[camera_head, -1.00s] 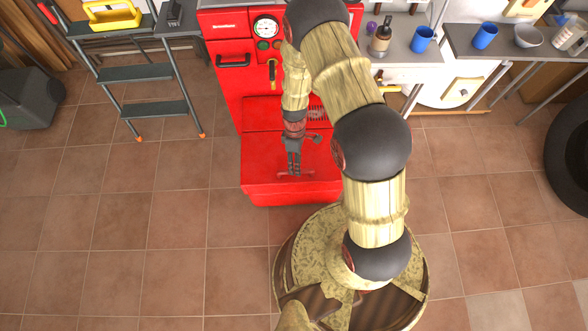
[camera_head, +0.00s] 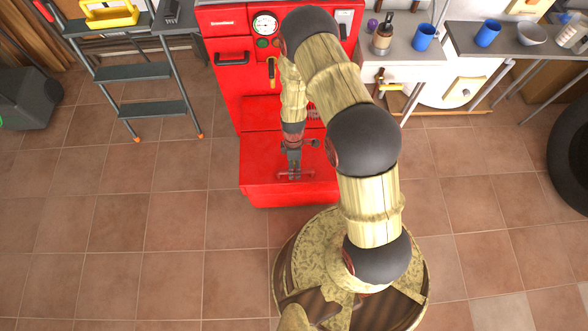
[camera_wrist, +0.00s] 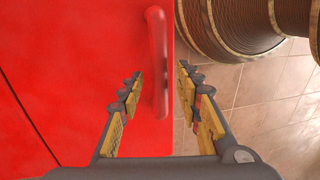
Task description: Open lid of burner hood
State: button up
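The burner hood (camera_head: 262,187) is the low red box at the front of the red boiler. Its lid looks shut. A red bar handle (camera_wrist: 157,62) stands on the hood near its edge in the wrist view. My gripper (camera_head: 294,176) points down over the front part of the hood in the head view. In the wrist view my gripper (camera_wrist: 160,88) is open, with one finger on each side of the line of the handle. A gap shows between each finger and the bar. Whether the bar is at fingertip depth is hard to tell.
The boiler body (camera_head: 228,85) stands behind, with a gauge (camera_head: 265,25) and a black handle (camera_head: 232,58). A stepladder (camera_head: 142,90) is at left and a worktop with cups (camera_head: 424,37) at right.

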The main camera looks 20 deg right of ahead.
jog(key=shift+f, duration=0.1)
jog(key=shift+c, duration=0.9)
grip_shut()
